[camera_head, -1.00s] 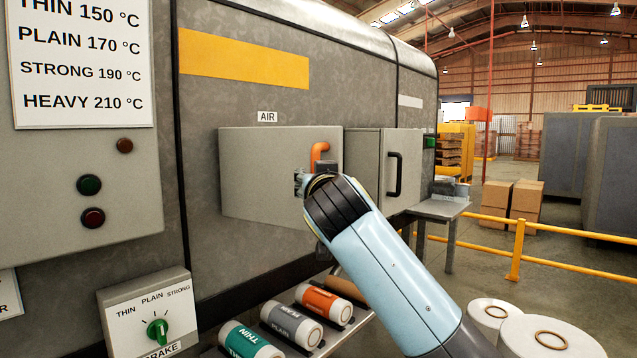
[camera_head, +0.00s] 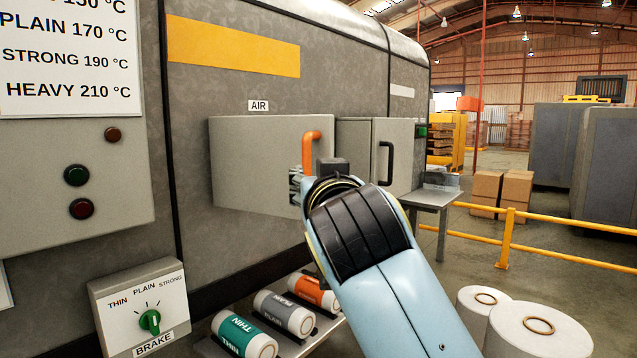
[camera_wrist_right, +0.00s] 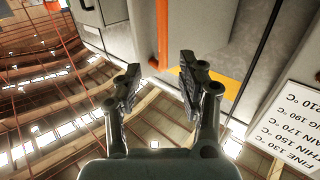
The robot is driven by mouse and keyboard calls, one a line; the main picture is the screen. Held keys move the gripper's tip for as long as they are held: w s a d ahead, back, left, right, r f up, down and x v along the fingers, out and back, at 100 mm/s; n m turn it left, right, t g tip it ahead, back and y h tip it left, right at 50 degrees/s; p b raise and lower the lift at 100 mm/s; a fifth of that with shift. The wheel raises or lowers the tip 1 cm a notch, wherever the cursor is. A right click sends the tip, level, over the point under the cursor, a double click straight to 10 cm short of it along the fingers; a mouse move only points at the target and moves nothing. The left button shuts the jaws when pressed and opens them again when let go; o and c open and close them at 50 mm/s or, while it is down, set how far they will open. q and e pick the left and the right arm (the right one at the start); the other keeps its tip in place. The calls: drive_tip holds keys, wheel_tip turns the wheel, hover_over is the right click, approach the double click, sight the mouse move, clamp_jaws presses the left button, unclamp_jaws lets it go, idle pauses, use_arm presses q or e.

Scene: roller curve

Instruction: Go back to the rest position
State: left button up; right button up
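My right arm enters the head view from the bottom right. Its gripper (camera_head: 296,186) is largely hidden behind my wrist, in front of the grey AIR box (camera_head: 250,160) and just below the upper bend of the orange lever (camera_head: 311,148). In the right wrist view the two fingers of my right gripper (camera_wrist_right: 158,82) stand well apart with nothing between the tips. The orange lever shows there as an upright bar (camera_wrist_right: 162,32) ahead of the gap; I cannot tell whether anything touches it. My left gripper is in neither view.
A grey cabinet with a black handle (camera_head: 387,164) stands right of the AIR box. The BRAKE box (camera_head: 140,305) is at lower left. Labelled rolls, including a green THIN roll (camera_head: 245,336), lie below the machine. White rolls (camera_head: 537,340) and a yellow rail (camera_head: 508,240) are at right.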

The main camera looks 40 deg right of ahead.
idle(0.3)
wheel_tip(320, 180, down, 26)
drive_tip(key=a+n+g+y+b, duration=0.2)
drive_tip(key=n+g+y+b, duration=0.1)
drive_tip(key=n, duration=0.1)
drive_tip(key=s+a+f+n+g+y, duration=0.1)
drive_tip(key=s+f+g, duration=0.15)
drive_tip(key=f, duration=0.75)
drive_tip(key=s+f+g+y, duration=0.1)
drive_tip(key=s+f, duration=0.2)
drive_tip(key=f, duration=0.7)
drive_tip(key=s+f+n+g+y+b, duration=0.15)
drive_tip(key=s+f+g, duration=0.35)
drive_tip(key=s+f, duration=1.45)
drive_tip(key=s+f+g+y, duration=0.1)
drive_tip(key=s+f, duration=0.3)
drive_tip(key=s, duration=0.6)
drive_tip(key=s+f+g, duration=0.2)
drive_tip(key=s+f, duration=0.3)
drive_tip(key=s, duration=0.5)
drive_tip(key=shift+s+d+f+y+b, duration=0.25)
drive_tip(key=shift+s+d+y+b, duration=0.1)
drive_tip(key=shift+d, duration=0.1)
